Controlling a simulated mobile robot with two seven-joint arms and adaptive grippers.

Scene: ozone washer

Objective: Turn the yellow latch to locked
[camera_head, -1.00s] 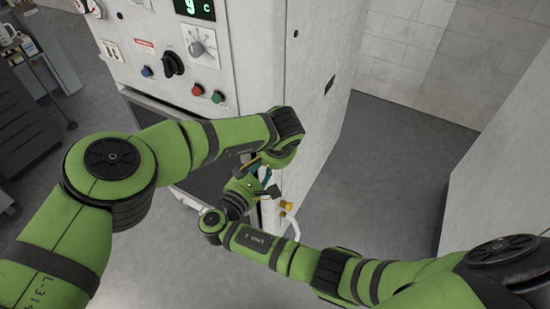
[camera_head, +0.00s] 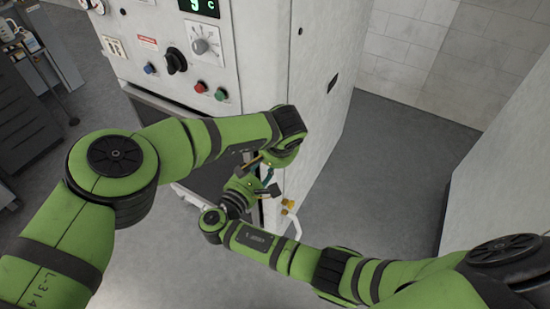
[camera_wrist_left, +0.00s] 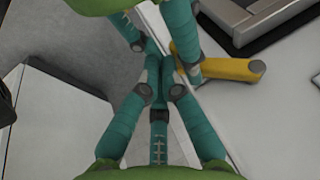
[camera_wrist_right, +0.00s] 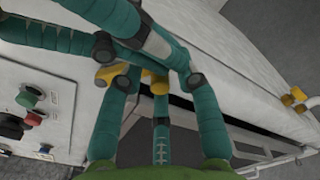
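The yellow latch (camera_wrist_left: 228,69) is a thick yellow bar at the edge of a white panel in the left wrist view. Yellow parts, seemingly of the same latch (camera_wrist_right: 156,84), show between teal fingers in the right wrist view. My left gripper (camera_wrist_left: 158,58) has its fingers drawn together at the tips, just left of the latch, with nothing seen between them. My right gripper (camera_wrist_right: 158,75) is close to the latch, its fingers overlapping those of the left gripper. Contact with the latch is unclear. In the head view my forearms and hands hide most of the latch area.
The white washer cabinet (camera_head: 315,130) carries a control panel with a black knob (camera_head: 176,61) and coloured buttons. A second yellow fitting (camera_wrist_right: 293,97) sits beside a white bent tube (camera_head: 295,230). A grey wall panel (camera_head: 500,180) stands at right, with open floor between.

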